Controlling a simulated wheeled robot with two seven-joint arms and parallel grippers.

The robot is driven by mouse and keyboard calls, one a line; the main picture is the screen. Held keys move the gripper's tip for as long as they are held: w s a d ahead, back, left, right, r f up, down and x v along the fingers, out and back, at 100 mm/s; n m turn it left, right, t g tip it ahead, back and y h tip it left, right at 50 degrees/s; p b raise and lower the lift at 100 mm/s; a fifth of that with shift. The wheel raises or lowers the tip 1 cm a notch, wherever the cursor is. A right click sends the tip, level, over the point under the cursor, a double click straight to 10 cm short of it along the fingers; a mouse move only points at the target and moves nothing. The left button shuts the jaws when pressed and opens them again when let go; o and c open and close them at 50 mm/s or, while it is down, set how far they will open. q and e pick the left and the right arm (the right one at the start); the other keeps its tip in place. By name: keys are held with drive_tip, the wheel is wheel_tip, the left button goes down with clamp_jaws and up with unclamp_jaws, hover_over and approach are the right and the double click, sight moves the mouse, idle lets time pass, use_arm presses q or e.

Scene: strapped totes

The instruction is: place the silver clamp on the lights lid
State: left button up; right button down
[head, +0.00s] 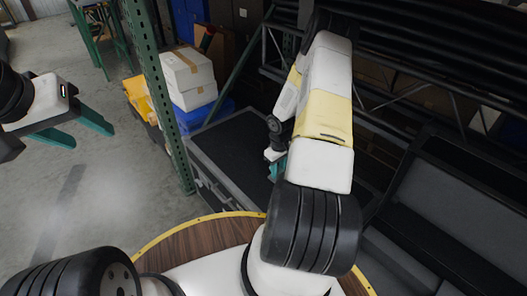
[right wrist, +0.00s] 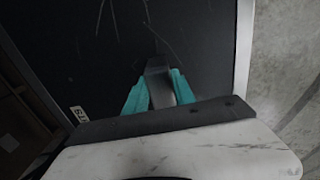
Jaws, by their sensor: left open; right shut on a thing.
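My right gripper (right wrist: 158,88) is shut on the silver clamp (right wrist: 157,68), which looks dark grey between the teal fingers in the right wrist view. Below it lies a broad black panel (right wrist: 205,45) with a pale edge on the right, seemingly the lid. Whether the clamp touches it I cannot tell. In the head view my right gripper (head: 276,168) is mostly hidden behind my own arm, above a black-topped case (head: 228,142); the clamp is not visible there. My left gripper (head: 92,139) is open and empty, over the floor at the left.
A green perforated post (head: 165,95) stands left of the black-topped case. White boxes (head: 190,75) are stacked behind it. An open dark case (head: 455,190) stands at the right. A white label (right wrist: 78,114), not readable in full, lies on the panel's left part.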

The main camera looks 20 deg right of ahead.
drive_tip(key=shift+f, duration=0.15)
drive_tip(key=c, duration=1)
unclamp_jaws()
drive_tip(key=shift+c, duration=0.2)
wheel_tip(320, 180, up, 12)
drive_tip(key=shift+r, duration=0.2)
